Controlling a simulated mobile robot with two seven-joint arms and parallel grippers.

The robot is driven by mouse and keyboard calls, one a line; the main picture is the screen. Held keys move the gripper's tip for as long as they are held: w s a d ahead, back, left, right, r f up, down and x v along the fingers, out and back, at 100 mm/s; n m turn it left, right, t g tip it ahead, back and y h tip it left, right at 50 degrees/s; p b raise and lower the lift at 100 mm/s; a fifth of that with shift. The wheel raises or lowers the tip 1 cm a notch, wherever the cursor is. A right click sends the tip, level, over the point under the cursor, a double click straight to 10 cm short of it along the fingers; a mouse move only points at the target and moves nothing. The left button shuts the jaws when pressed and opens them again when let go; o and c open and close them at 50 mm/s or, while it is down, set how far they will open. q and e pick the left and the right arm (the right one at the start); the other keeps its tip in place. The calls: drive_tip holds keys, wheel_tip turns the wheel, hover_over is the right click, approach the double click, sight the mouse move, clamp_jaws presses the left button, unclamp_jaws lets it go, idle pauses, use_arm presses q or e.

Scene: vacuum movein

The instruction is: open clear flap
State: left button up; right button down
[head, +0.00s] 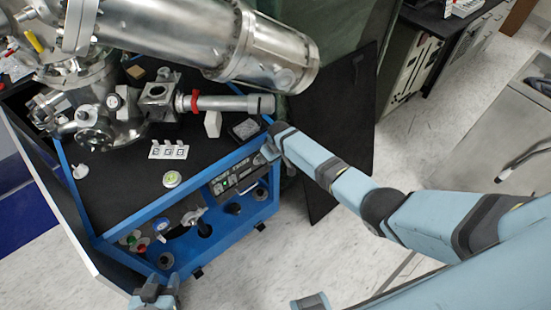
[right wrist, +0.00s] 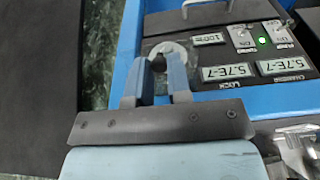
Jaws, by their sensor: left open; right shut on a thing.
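The control panel (head: 238,178) sits on the front of the blue-framed cart, with lit readouts and a green light. It shows upside down in the right wrist view (right wrist: 215,50). My right gripper (head: 266,153) is at the panel's right end. In the right wrist view its fingers (right wrist: 155,75) are shut on a small round grey piece (right wrist: 169,52) beside the readouts, partly hidden by the fingers. I cannot make out a clear flap as a separate thing. My left gripper (head: 152,290) is open and empty at the bottom left, in front of the cart.
Steel vacuum chamber tubes (head: 180,35) overhang the cart's black top (head: 115,195). Knobs and a valve handle (head: 192,216) stick out along the cart's front. A dark upright board (head: 345,130) stands right of the cart. The floor (head: 290,250) in front is clear.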

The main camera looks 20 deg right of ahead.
drive_tip(key=shift+w+a+r+g+h, duration=0.25)
drive_tip(key=shift+w+r+g, duration=0.4)
drive_tip(key=shift+g, duration=0.35)
drive_tip(key=shift+s, duration=0.1)
drive_tip(key=c, duration=1.1)
unclamp_jaws()
drive_tip(key=shift+r, duration=0.1)
wheel_tip(320, 180, up, 7)
drive_tip(key=shift+r+p, duration=0.2)
drive_tip(key=shift+p, duration=0.25)
drive_tip(key=shift+f, duration=0.1)
